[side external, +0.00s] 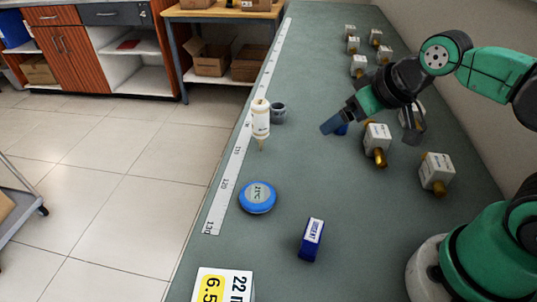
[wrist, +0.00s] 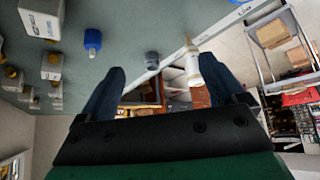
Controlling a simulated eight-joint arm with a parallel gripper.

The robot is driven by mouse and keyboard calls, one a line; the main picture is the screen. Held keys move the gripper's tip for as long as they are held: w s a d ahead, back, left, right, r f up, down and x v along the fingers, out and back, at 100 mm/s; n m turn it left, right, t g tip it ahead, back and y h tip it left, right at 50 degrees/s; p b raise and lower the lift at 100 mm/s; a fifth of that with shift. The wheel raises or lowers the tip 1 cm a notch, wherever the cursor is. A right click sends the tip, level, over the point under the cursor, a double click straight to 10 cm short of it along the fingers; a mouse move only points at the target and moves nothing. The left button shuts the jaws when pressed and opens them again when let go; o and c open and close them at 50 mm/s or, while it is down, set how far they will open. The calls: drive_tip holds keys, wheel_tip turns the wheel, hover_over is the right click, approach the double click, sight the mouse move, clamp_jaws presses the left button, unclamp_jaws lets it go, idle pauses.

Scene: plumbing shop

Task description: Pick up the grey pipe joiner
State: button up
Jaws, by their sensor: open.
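The grey pipe joiner (side external: 278,113) is a short, dark grey ring-like fitting. It stands on the green bench top near the left edge, just right of a white nozzle bottle (side external: 260,119). In the wrist view the joiner (wrist: 151,58) appears beyond my fingers, between them in the picture, with the bottle (wrist: 194,62) to its right. My gripper (side external: 370,132) is open and empty, above the bench and to the right of the joiner, apart from it. Its two fingers (wrist: 163,72) are spread wide in the wrist view.
A blue object (side external: 341,129) is partly hidden behind my gripper. White boxed valves with brass ends (side external: 377,142) line the right side. A blue round tape (side external: 257,197), a blue box (side external: 312,240) and a price card (side external: 223,285) lie nearer. A ruler strip (side external: 232,165) follows the left edge.

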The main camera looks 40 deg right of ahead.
drive_tip(key=w+r+n, duration=0.1)
drive_tip(key=w+r, duration=0.1)
drive_tip(key=w, duration=0.3)
drive_tip(key=n+g+y, duration=0.1)
drive_tip(key=n+g, duration=0.1)
drive_tip(key=n, duration=0.1)
approach(277, 113)
drive_tip(key=w+f+n, duration=0.1)
drive_tip(key=w+d+f+n+g+y, duration=0.1)
drive_tip(key=w+f, duration=0.1)
drive_tip(key=shift+w+d+f+n, duration=0.15)
drive_tip(key=shift+w+d+n, duration=0.1)
drive_tip(key=shift+w+n, duration=0.05)
drive_tip(key=shift+w+f, duration=0.3)
drive_tip(key=shift+f, duration=0.3)
drive_tip(key=shift+x, duration=2.6)
drive_tip(key=shift+a, duration=0.1)
drive_tip(key=c, duration=1.3)
drive_tip(key=shift+r, duration=0.1)
